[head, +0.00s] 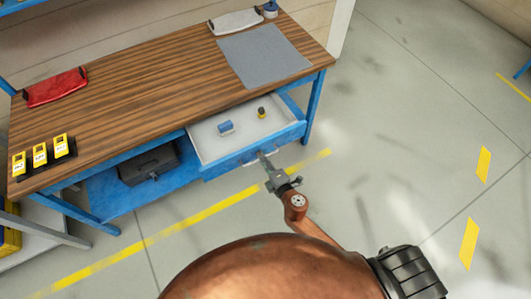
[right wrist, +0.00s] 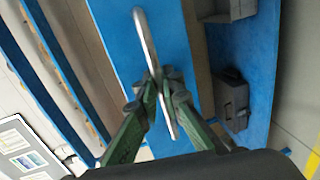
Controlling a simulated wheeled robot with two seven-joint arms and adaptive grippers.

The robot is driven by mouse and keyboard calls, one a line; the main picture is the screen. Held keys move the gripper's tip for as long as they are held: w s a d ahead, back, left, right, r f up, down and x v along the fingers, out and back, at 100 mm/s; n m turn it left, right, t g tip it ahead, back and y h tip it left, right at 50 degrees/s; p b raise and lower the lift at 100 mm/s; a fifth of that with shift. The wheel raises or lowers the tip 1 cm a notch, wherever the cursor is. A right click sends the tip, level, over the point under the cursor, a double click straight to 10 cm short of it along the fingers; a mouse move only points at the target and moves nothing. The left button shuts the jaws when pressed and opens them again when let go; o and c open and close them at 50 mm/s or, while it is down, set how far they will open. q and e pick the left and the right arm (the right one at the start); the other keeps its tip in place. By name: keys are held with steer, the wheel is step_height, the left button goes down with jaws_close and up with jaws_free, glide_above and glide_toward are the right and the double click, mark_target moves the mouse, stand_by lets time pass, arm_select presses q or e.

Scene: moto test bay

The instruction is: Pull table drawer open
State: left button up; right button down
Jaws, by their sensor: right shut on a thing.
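The table drawer (head: 205,145) is blue with a pale inside. It stands pulled out from under the wooden table (head: 150,95), at its right part. A small blue object (head: 226,128) and a small dark and yellow object (head: 261,112) lie in it. My right gripper (head: 264,160) is at the drawer's front, shut on the metal handle. In the right wrist view the fingers (right wrist: 158,95) close around the silver handle bar (right wrist: 146,38) on the blue drawer front (right wrist: 178,50). My left gripper is not in view.
A dark case (head: 148,165) sits on the blue lower shelf (head: 105,195) left of the drawer. A grey mat (head: 262,58), a red item (head: 55,88) and yellow devices (head: 40,155) lie on the tabletop. The floor (head: 400,140) to the right is clear.

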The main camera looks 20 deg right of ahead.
steer(key=shift+s, duration=0.1)
steer(key=c, duration=2.3)
jaws_free()
steer(key=shift+c, duration=0.2)
steer(key=v, duration=1.2)
steer(key=shift+d, duration=0.1)
